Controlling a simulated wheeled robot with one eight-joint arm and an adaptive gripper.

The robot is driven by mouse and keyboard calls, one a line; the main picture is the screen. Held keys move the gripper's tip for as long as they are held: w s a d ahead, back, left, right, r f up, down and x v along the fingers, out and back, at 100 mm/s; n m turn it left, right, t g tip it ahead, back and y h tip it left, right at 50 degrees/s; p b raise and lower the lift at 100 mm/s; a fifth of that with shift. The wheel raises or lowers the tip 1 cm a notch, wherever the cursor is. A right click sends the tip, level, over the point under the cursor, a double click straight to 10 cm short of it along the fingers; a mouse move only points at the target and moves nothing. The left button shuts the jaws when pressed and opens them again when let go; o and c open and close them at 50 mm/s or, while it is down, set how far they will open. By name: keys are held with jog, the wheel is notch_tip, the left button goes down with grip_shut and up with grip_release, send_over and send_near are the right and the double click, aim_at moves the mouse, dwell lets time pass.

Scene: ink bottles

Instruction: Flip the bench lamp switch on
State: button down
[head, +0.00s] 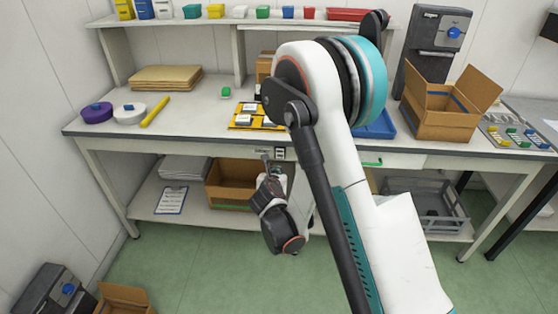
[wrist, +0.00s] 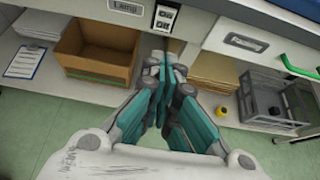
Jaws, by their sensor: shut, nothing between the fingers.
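The lamp switch (wrist: 165,16) is a small plate with On and Off markings on the bench's front edge, at the top of the wrist view. In the head view the switch (head: 279,154) shows small under the bench top, beside my gripper (head: 266,162). My gripper (wrist: 160,60) is shut and empty, its fingertips just below the switch in the wrist view. I cannot tell whether they touch it or which way the switch is set. No lamp is clearly visible.
The bench top (head: 195,118) overhangs a lower shelf with an open cardboard box (wrist: 95,50), a clipboard (wrist: 25,62) and a grey crate (wrist: 275,98). A drawer with a green handle (wrist: 300,68) is at right.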

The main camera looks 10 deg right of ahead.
jog(key=w+r+x, duration=0.1)
jog(key=r+x, duration=0.1)
jog(key=x, duration=1)
jog(key=shift+w+d+b, duration=0.35)
jog(key=shift+w, duration=0.05)
jog(key=shift+r, duration=0.15)
